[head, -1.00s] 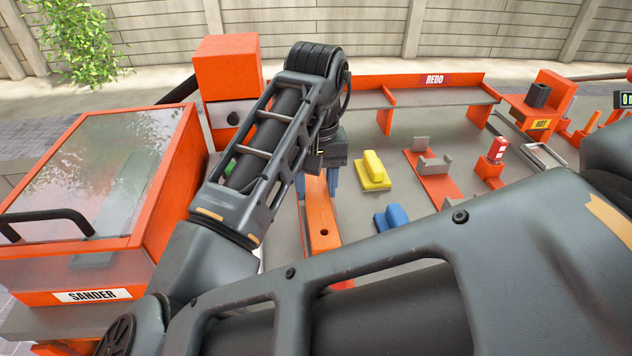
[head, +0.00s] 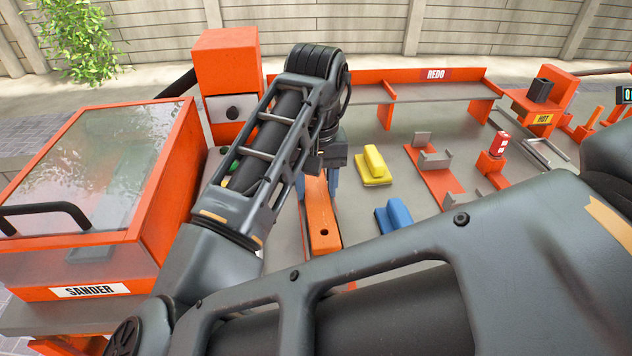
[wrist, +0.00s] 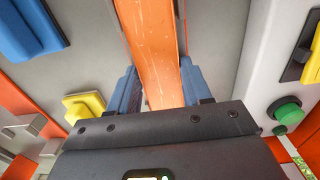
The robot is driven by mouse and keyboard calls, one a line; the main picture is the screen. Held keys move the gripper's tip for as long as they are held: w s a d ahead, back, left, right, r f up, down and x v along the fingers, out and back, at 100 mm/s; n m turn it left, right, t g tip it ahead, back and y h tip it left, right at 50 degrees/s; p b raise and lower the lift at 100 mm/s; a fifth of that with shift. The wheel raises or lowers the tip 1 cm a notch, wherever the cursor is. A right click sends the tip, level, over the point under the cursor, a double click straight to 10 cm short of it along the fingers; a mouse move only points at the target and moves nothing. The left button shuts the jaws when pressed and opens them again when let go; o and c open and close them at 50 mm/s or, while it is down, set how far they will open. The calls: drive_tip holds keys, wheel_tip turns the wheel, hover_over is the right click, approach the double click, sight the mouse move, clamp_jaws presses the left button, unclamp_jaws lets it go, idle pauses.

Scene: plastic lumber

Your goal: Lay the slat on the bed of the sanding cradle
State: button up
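My gripper (head: 317,180) hangs over the grey worktop with its blue fingers on either side of the orange slat (head: 321,222). In the wrist view my gripper (wrist: 158,70) is closed on the slat (wrist: 150,35), which runs out between the fingers. The slat has a round hole near its near end; my arm hides its far part. A red base with grey upright brackets (head: 437,172), cradle-like, stands right of the gripper, apart from the slat. I cannot tell for sure which is the sanding cradle.
A yellow block (head: 374,167) and a blue block (head: 393,220) stand right of the slat. A red REDO shelf (head: 436,75) runs along the back. A red-and-white item (head: 499,143) sits on a red stand. My arm covers the front worktop.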

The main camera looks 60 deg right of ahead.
drive_tip(key=o, duration=0.5)
wheel_tip(320, 180, up, 8)
drive_tip(key=shift+f+p, duration=0.1)
drive_tip(key=shift+p, duration=0.6)
